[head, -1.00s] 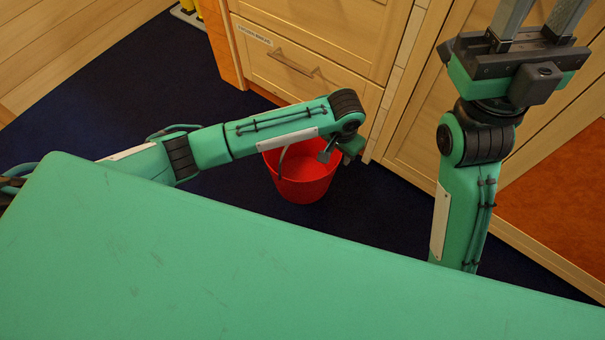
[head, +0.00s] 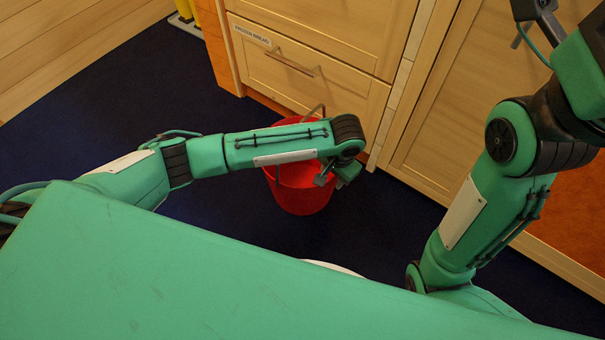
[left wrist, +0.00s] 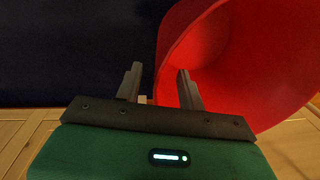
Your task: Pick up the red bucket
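The red bucket (head: 302,200) stands on the dark blue floor in front of the drawers, with its thin handle showing above my left forearm. My left arm crosses over the bucket and hides part of its rim and opening. My left gripper (head: 324,180) points down at the bucket's right side. In the left wrist view, its fingers (left wrist: 158,85) are apart, with the bucket's (left wrist: 255,60) edge between them. One finger overlaps the red bucket and the other lies outside it; contact cannot be told. My right gripper (head: 535,10) is raised at the top right, partly cut off.
Wooden drawers (head: 300,75) with a metal handle and a label stand right behind the bucket. A wooden cabinet door (head: 450,110) is to their right. The dark floor (head: 90,110) at left is clear. Something yellow (head: 183,8) stands at the top left.

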